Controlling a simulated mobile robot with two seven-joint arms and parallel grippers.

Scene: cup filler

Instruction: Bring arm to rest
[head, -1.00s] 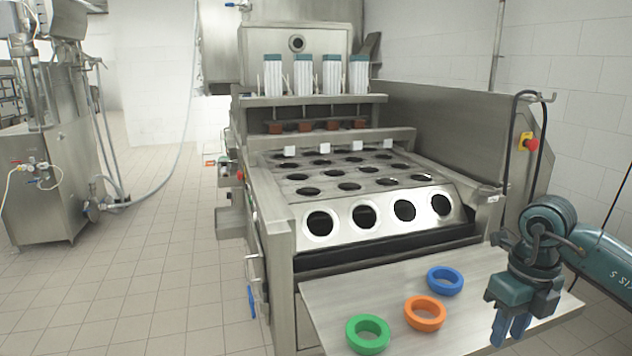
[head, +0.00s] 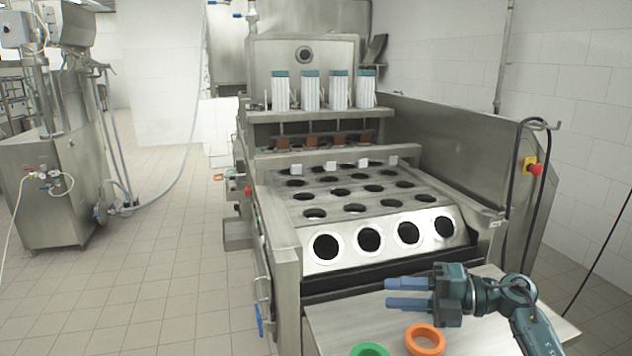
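My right gripper (head: 389,293) is in front of the filling machine, above the steel shelf. Its two blue fingers point left, stand a little apart and have nothing between them. My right arm comes in from the lower right. The orange ring (head: 425,350) lies on the shelf just below the gripper, apart from it. The green ring (head: 370,351) lies to its left, cut by the bottom edge. The blue ring does not show; the gripper covers that part of the shelf. My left gripper is out of view.
The shelf (head: 340,318) juts out from the cup filler (head: 275,225), whose sloped front plate has a row of round holes. A red stop button (head: 536,169) and a black hose are on the right. Open tiled floor (head: 150,290) lies to the left.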

